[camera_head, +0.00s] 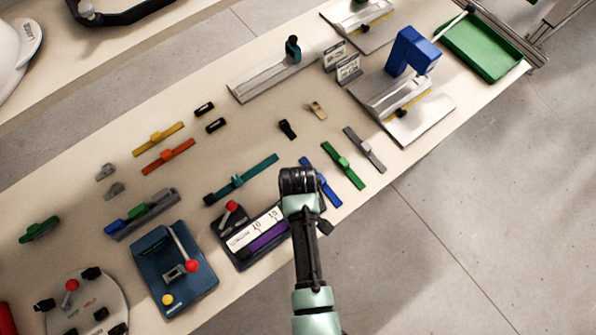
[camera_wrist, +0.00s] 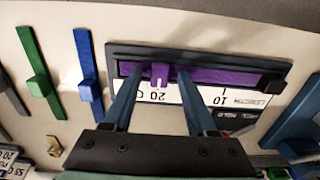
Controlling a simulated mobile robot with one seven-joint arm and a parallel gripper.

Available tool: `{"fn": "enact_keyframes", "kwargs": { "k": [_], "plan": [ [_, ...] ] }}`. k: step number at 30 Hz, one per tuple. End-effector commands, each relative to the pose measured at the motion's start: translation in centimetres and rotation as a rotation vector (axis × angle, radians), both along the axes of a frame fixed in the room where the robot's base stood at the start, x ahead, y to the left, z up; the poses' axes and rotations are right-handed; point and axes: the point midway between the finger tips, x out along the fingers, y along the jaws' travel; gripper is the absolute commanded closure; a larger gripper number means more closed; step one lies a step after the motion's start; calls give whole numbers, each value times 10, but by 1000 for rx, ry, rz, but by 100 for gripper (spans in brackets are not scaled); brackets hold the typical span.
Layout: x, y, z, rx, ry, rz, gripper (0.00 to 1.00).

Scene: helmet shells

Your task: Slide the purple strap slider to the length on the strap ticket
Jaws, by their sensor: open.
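The purple strap (camera_wrist: 225,76) lies in a dark fixture (camera_wrist: 118,50) with a white scale. In the wrist view the purple slider (camera_wrist: 160,73) stands on the strap near the upside-down 20 mark, with the 10 mark farther right. My gripper (camera_wrist: 158,80) is open, one finger on each side of the slider; I cannot tell whether either touches it. In the head view my gripper (camera_head: 300,182) hides the slider and the strap's right end; the strap (camera_head: 266,237) shows beside it. Small cards stand at the back, one in front (camera_head: 348,69); their text is too small to read.
A blue strap (camera_wrist: 89,75) and a green strap (camera_wrist: 38,78) lie left of the fixture in the wrist view. A blue lever box (camera_head: 172,270) and a teal strap (camera_head: 240,178) are nearby in the head view. The table's front edge is close.

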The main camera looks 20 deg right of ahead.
Motion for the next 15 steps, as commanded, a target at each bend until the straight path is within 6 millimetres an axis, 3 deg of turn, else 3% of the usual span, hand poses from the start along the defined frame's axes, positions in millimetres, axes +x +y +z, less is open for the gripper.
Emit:
{"fn": "enact_keyframes", "kwargs": {
  "k": [5,15],
  "plan": [
    [1,0,15,-1,-3,0,43],
    [1,0,83,-1,-6,0,43]
  ]
}}
